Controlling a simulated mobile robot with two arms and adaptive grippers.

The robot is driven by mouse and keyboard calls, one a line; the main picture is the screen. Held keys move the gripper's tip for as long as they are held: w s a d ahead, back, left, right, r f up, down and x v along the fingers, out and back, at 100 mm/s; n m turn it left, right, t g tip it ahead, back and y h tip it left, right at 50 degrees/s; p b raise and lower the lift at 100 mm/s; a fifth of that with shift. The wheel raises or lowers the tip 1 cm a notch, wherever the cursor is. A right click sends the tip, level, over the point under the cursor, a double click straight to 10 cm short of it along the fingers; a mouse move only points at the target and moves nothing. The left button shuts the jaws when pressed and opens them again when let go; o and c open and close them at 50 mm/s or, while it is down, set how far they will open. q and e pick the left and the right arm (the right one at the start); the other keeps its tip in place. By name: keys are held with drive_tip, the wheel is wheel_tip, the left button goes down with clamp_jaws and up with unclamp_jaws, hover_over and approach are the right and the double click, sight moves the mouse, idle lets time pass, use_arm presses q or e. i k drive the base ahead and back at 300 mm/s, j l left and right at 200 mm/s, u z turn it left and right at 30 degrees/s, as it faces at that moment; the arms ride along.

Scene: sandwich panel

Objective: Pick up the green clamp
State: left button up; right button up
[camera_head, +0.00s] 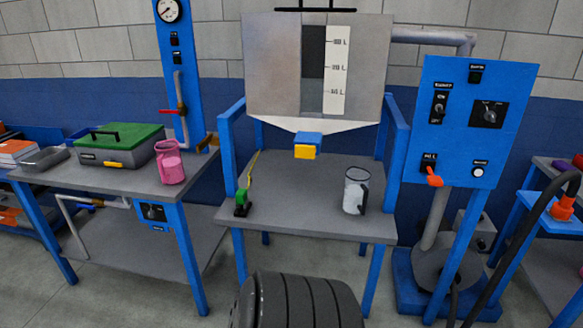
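A small green clamp (242,203) with dark parts sits at the front left of the middle grey table (290,222). It is close to the table's left blue post. A thin yellow strip (252,168) rises just behind it; I cannot tell whether the two touch. Neither my left nor my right gripper is in view. Nothing visible holds the clamp.
A clear jug (355,190) stands at the table's right. Above hangs a grey hopper (275,75) with a blue and yellow outlet. A pink jug (170,162) and green-lidded box (118,145) stand on the left table. A blue control panel (460,130) stands right. A black ribbed object (300,300) fills the bottom centre.

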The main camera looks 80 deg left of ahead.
sight(242, 196)
drive_tip(key=u, duration=3)
